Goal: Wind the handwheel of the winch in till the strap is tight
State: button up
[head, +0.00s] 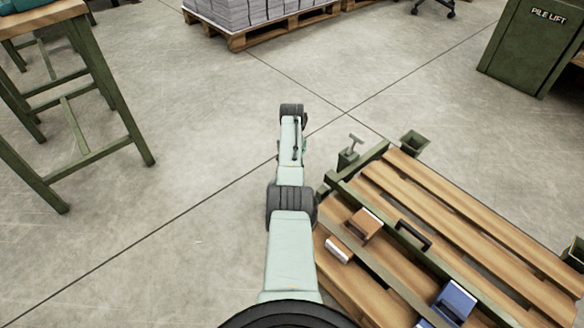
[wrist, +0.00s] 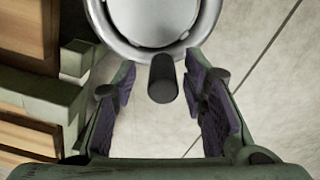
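In the wrist view the pale metal handwheel (wrist: 129,44) fills the top middle, with part of it cut off by the frame edge. Its short dark handle (wrist: 162,84) points toward me. My gripper (wrist: 160,74) is open, with one purple-padded finger on each side of the handle. There is a visible gap between each finger and the handle.
A wooden slatted bed with a green frame (head: 342,188) lies right of my arm, with a T-shaped metal part (head: 350,148) at its corner. On it are a brown block (head: 364,224), a black handle (head: 413,235) and a blue item (head: 454,302). A green-legged table (head: 112,88) stands left.

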notch_tip(320, 180, up, 12)
dwell(0.7)
jog(key=shift+a, duration=0.1)
